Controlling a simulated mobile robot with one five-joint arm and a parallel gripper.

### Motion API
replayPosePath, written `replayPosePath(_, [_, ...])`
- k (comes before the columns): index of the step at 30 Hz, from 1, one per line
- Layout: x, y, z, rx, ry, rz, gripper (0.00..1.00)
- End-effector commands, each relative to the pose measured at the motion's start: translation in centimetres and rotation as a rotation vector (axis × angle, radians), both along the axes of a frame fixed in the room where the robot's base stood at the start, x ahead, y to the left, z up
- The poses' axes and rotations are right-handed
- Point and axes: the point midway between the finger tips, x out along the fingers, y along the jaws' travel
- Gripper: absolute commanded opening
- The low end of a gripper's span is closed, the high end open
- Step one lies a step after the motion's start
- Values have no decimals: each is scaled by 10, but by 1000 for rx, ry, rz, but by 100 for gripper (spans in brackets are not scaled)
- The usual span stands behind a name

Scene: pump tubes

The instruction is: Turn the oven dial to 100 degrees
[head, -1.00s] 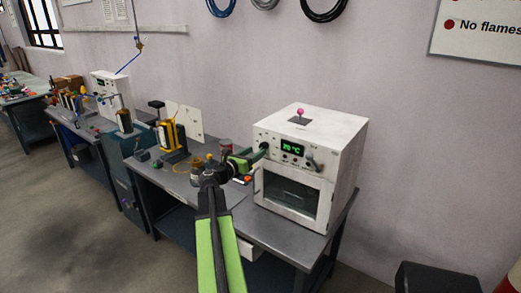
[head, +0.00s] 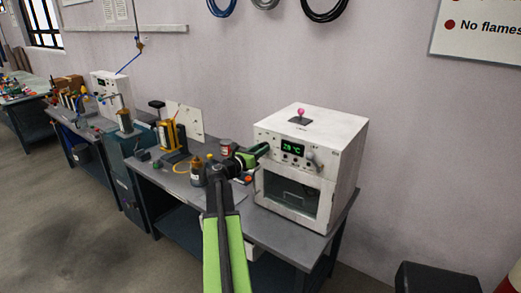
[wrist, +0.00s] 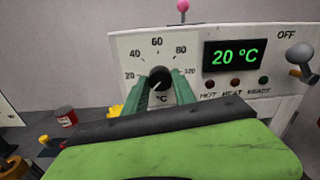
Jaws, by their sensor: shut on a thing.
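The white oven (head: 344,160) stands on the grey bench in the head view. Its dial shows in the wrist view as a black round knob (wrist: 160,75) on a pale scale (wrist: 143,58), with marks from 20 at left through 40, 60 and 80. A short white pointer line on the knob slants to the lower left. My gripper (head: 259,154) has its green fingers on both sides of the knob, shut on it; it also shows in the wrist view (wrist: 162,86). The green display (wrist: 235,55) reads 20 °C.
A grey lever (wrist: 300,54) sits near OFF, right of the display. A pink-topped stick (head: 301,113) stands on the oven. A red can (head: 226,146) and a bottle (head: 198,174) stand left of my gripper on the bench (head: 260,225).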

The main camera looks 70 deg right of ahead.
Motion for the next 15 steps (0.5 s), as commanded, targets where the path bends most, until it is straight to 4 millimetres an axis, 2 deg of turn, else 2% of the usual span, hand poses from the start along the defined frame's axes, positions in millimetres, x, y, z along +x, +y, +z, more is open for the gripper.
replayPosePath(2, [0,-7,0,1,0,-2,0])
replayPosePath(8, [0,1,0,-3,-18,-1,0])
replayPosePath(15, [0,2,0,-31,-121,-3,0])
